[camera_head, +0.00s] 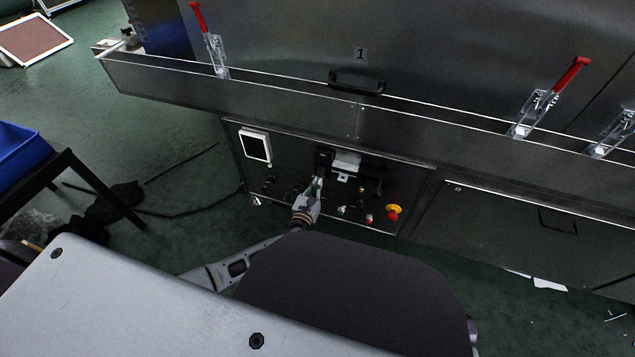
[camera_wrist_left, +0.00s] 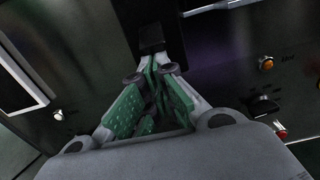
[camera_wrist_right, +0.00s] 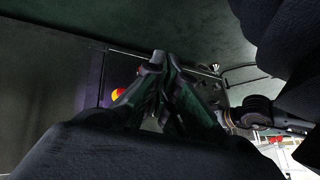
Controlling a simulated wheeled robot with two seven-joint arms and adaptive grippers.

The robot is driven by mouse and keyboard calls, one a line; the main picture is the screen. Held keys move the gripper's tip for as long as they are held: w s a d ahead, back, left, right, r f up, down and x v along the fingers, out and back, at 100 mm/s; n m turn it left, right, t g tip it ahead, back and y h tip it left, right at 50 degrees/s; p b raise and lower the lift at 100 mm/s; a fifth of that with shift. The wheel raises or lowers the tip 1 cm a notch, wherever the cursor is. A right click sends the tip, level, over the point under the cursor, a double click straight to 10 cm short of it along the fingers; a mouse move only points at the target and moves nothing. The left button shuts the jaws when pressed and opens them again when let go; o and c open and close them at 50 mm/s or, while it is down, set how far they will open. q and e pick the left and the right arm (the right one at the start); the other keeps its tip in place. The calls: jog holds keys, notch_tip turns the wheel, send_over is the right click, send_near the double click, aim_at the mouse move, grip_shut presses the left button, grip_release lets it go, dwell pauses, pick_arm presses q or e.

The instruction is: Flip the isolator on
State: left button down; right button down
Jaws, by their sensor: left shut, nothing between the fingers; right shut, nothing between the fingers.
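A black block that looks like the isolator (camera_head: 323,159) sits on the dark control panel (camera_head: 300,205), beside a light plate. It also shows at the top of the left wrist view (camera_wrist_left: 151,38). My left gripper (camera_head: 318,181) is shut and empty, its tips just below the block. In the left wrist view the left fingertips (camera_wrist_left: 152,62) come right up to the block's lower edge; I cannot tell whether they touch it. The switch position cannot be made out. My right gripper (camera_wrist_right: 160,62) is shut and empty in the right wrist view, away from the block.
A red and yellow emergency stop (camera_head: 393,212) and small buttons sit right of the left gripper. A white-framed display (camera_head: 255,146) is at the panel's left. Red-handled clamps (camera_head: 571,73) line the ledge above. A blue crate (camera_head: 20,150) stands on a black stand at the left.

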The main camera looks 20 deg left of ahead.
jog(key=s+d+r+g+h+p, duration=0.25)
jog(key=r+p, duration=0.25)
jog(key=r, duration=0.7)
pick_arm(q)
jog(key=r+g+p, duration=0.1)
jog(key=p, duration=0.2)
jog(key=s+r+g+p, duration=0.1)
jog(key=g+p, duration=0.1)
jog(key=p, duration=0.2)
jog(key=r+g+p, duration=0.1)
jog(key=p, duration=0.3)
jog(key=shift+s+g, duration=0.25)
jog(key=shift+g, duration=0.15)
pick_arm(e)
jog(key=s+d+f, duration=0.1)
jog(key=d+f, duration=0.2)
jog(key=f, duration=0.7)
jog(key=s+d+f+g, duration=0.1)
jog(key=d+f, duration=0.2)
jog(key=f, duration=0.8)
jog(key=shift+h, duration=0.45)
pick_arm(q)
jog(key=shift+r, duration=0.1)
jog(key=shift+r+p, duration=0.6)
jog(key=shift+p, duration=0.25)
pick_arm(e)
jog(key=shift+r, duration=0.65)
pick_arm(q)
jog(key=shift+s, duration=0.25)
